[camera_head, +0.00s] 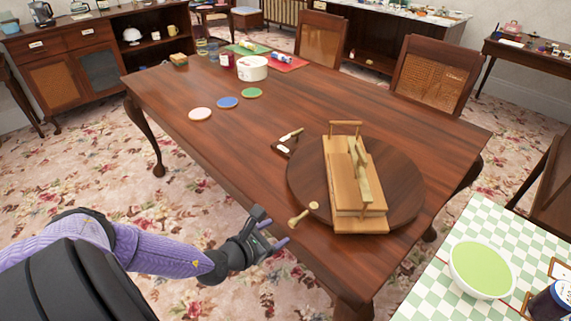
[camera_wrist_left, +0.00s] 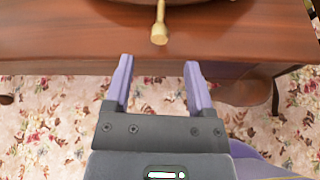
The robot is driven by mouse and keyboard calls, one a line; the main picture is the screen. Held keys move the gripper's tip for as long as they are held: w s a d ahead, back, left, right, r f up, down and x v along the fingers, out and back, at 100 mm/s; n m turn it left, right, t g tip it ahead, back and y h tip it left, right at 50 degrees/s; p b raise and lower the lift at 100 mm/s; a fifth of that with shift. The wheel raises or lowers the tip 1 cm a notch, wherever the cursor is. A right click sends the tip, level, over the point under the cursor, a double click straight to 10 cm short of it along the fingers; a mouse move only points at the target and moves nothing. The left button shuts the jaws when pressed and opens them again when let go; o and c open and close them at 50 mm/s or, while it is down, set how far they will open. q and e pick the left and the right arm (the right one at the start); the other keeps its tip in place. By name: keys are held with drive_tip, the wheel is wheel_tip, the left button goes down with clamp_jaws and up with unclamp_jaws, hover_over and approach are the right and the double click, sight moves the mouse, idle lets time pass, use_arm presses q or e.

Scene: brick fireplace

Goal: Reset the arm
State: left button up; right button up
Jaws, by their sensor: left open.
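My left gripper (camera_head: 274,231) is open and empty, just off the near long edge of the wooden table (camera_head: 330,90). Its arm comes in from the lower left in the head view. In the left wrist view the two purple fingers (camera_wrist_left: 157,82) stand apart with nothing between them. A small wooden peg-like piece (camera_head: 299,217) lies near the table edge, just beyond the fingertips and apart from them. It also shows in the left wrist view (camera_wrist_left: 159,30). My right gripper is not in view.
A wooden contraption (camera_head: 358,190) stands on a round dark board (camera_head: 406,185). A small tool (camera_head: 288,141), three coloured discs (camera_head: 227,103) and a white tub (camera_head: 252,68) are on the table. A green bowl (camera_head: 480,268) stands on a checked cloth at lower right. The table's middle is clear.

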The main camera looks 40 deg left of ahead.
use_arm(q)
drive_tip(key=v, duration=0.4)
drive_tip(key=shift+p, duration=0.4)
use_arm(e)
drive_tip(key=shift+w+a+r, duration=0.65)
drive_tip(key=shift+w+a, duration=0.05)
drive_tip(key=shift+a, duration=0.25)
use_arm(q)
drive_tip(key=shift+f, duration=0.1)
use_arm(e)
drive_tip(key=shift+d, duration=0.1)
